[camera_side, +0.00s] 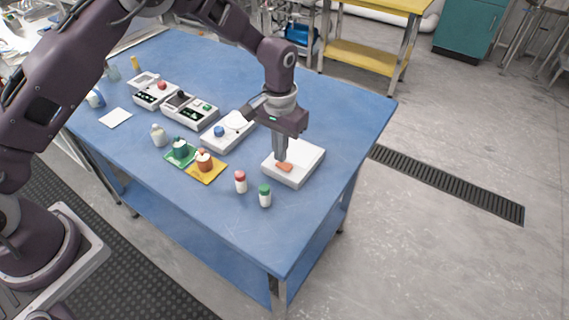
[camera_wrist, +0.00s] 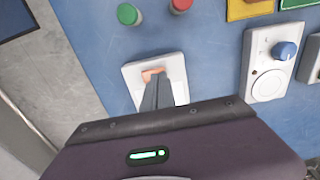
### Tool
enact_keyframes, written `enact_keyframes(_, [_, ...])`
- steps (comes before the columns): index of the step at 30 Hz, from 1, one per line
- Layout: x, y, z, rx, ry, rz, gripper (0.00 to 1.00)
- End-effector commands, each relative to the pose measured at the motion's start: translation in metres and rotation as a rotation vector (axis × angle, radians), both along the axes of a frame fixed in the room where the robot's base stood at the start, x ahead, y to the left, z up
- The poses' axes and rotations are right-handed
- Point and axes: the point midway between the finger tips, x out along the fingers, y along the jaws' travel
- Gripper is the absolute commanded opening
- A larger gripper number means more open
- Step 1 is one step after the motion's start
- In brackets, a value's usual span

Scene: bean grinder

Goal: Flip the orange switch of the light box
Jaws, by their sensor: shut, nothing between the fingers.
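The light box is a flat white box (camera_side: 307,160) near the right edge of the blue table in the side view. It also shows in the wrist view (camera_wrist: 132,74). Its orange switch (camera_side: 285,168) sits on its top face near the left side, and shows in the wrist view (camera_wrist: 150,75) just beyond my fingertips. My gripper (camera_side: 281,160) points down over the box with its fingers shut and empty. The fingertips are at or right beside the switch. I cannot tell whether they touch it. The fingers hide part of the box.
A red-capped bottle (camera_side: 240,182) and a green-capped bottle (camera_side: 265,196) stand left of the box. A white device with a blue knob (camera_side: 219,131) is behind. Green (camera_side: 177,158) and yellow (camera_side: 212,172) mats hold containers. The table's right side (camera_side: 345,120) is clear.

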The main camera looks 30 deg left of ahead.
Motion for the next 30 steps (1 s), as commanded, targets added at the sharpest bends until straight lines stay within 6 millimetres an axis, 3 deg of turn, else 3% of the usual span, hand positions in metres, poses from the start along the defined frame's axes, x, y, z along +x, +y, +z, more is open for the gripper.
enact_keyframes(15, [0.000,0.000,0.053,0.000,-0.002,0.000,0.00])
enact_keyframes(26, [0.000,0.000,0.059,-0.001,-0.004,0.000,0.00])
enact_keyframes(28, [-0.004,0.004,0.077,-0.006,-0.021,0.003,0.00])
enact_keyframes(30, [-0.015,0.014,0.113,-0.017,-0.058,0.005,0.00])
